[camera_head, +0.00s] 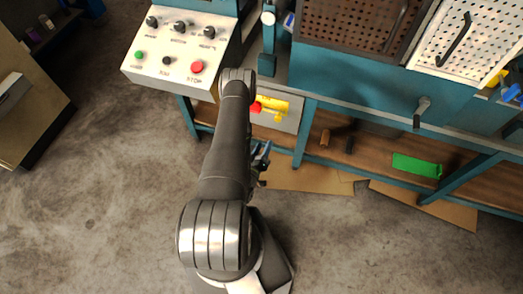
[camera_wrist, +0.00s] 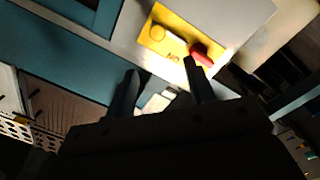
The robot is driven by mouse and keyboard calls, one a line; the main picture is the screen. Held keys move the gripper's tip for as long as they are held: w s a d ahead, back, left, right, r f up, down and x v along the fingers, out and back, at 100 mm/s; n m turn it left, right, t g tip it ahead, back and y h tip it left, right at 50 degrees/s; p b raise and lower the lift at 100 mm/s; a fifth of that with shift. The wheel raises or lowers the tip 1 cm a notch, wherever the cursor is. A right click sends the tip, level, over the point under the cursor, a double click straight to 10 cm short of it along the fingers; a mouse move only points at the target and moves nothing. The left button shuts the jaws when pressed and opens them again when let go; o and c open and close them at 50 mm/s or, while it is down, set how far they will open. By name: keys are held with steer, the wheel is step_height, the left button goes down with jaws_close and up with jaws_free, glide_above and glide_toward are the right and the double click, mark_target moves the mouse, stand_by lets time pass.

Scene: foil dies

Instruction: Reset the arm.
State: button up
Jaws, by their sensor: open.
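My arm reaches from the bottom of the head view up to the front of a blue machine. My gripper (camera_wrist: 161,67) shows in the wrist view as two dark fingers spread apart, with no object held between them. Beyond the fingers is a yellow plate (camera_wrist: 160,42) with a red part (camera_wrist: 206,54) on it. The plate also shows in the head view (camera_head: 280,106), just right of my arm, with a red knob (camera_head: 256,107) at its left. In the head view my gripper is hard to make out beside and behind the arm.
A control panel (camera_head: 150,62) with knobs, a green button and a red stop button (camera_head: 197,67) stands left of my arm. Perforated guards (camera_head: 350,22) are at the upper right. A green object (camera_head: 416,166) lies on the lower shelf (camera_head: 375,158). Bare floor lies at the lower left.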

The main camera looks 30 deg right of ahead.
mark_target(276, 120)
steer(key=shift+v, duration=0.8)
steer(key=shift+d, duration=0.1)
steer(key=x, duration=1.7)
steer(key=shift+w+d, duration=0.1)
steer(key=shift+d, duration=0.05)
